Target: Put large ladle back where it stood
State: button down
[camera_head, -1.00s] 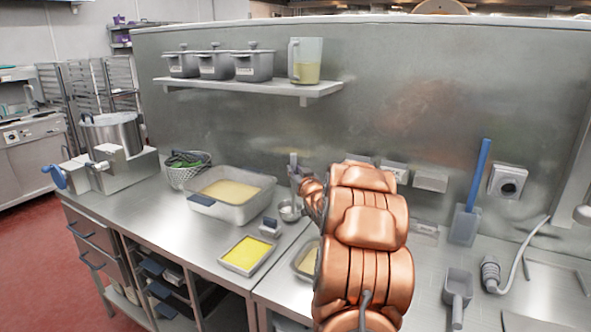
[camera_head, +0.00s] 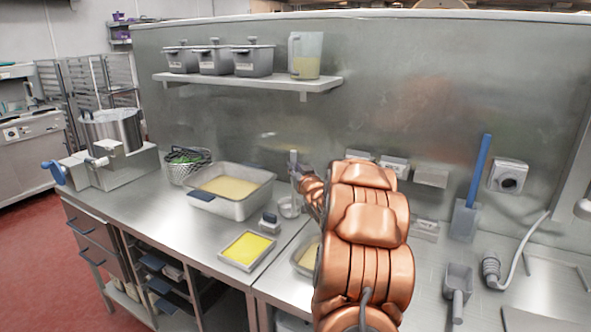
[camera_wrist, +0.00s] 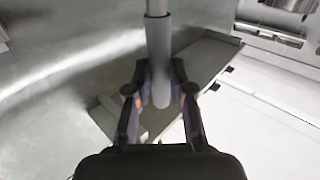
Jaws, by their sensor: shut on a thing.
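The large ladle is upright in the head view, with the top of its grey handle (camera_head: 293,157) showing above my wrist and its round metal bowl (camera_head: 289,207) low over the worktop, right of the large pan. I cannot tell whether the bowl touches the worktop. In the wrist view, my gripper (camera_wrist: 161,98) is shut on the grey handle (camera_wrist: 160,50), one finger on each side. The bowl is not visible there. In the head view my copper-coloured arm hides most of the gripper and the middle of the ladle.
A deep metal pan (camera_head: 247,209) of pale liquid and a shallow yellow-filled tray (camera_head: 235,261) stand left of the ladle. Another tray (camera_head: 299,263) is partly behind my arm. A wall shelf (camera_head: 245,85) holds lidded pots and a jug. A blue-handled scraper (camera_head: 479,170) stands at right.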

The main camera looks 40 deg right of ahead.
jog(key=c, duration=0.9)
grip_release()
jog(key=shift+c, duration=0.2)
jog(key=o, duration=0.5)
jog(key=shift+s, duration=0.1)
jog(key=shift+b+v, duration=1.3)
jog(key=shift+v, duration=2.6)
jog(key=shift+a, duration=0.1)
